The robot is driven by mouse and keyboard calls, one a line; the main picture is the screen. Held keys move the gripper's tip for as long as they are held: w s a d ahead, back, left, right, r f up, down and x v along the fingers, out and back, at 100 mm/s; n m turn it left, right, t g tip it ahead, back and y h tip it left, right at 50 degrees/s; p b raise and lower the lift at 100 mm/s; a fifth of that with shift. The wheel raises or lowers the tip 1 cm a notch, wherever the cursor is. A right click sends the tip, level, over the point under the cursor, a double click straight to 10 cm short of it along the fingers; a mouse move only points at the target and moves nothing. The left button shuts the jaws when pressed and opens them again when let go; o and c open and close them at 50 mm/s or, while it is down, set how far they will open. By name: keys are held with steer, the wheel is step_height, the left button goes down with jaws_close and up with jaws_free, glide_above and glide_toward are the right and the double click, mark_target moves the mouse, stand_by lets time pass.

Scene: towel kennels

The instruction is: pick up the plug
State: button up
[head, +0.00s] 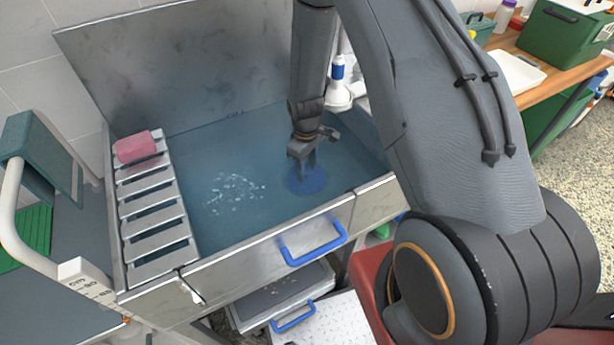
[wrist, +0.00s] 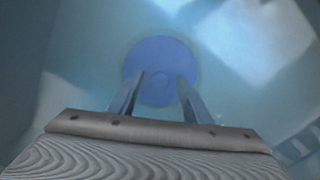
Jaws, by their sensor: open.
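The plug is a round blue disc (head: 306,180) on the floor of the metal tub, seen through the water. In the wrist view the blue plug (wrist: 160,64) lies ahead of the fingertips, with a small raised centre between them. My gripper (head: 302,166) reaches down into the water over the plug and partly covers it in the head view. Its two fingers are apart in the wrist view (wrist: 160,85), with their tips overlapping the lower part of the disc. Nothing shows between them as held, and I cannot tell whether they touch it.
The metal tub (head: 270,240) has a tall back panel (head: 190,70). A slatted rack (head: 155,215) with a pink block (head: 136,147) lies across its left side. A white and blue bottle-like thing (head: 338,85) stands at the back right. Bubbles float left of my gripper.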

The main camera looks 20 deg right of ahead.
steer(key=shift+f, duration=0.25)
jaws_close()
steer(key=shift+r, duration=0.1)
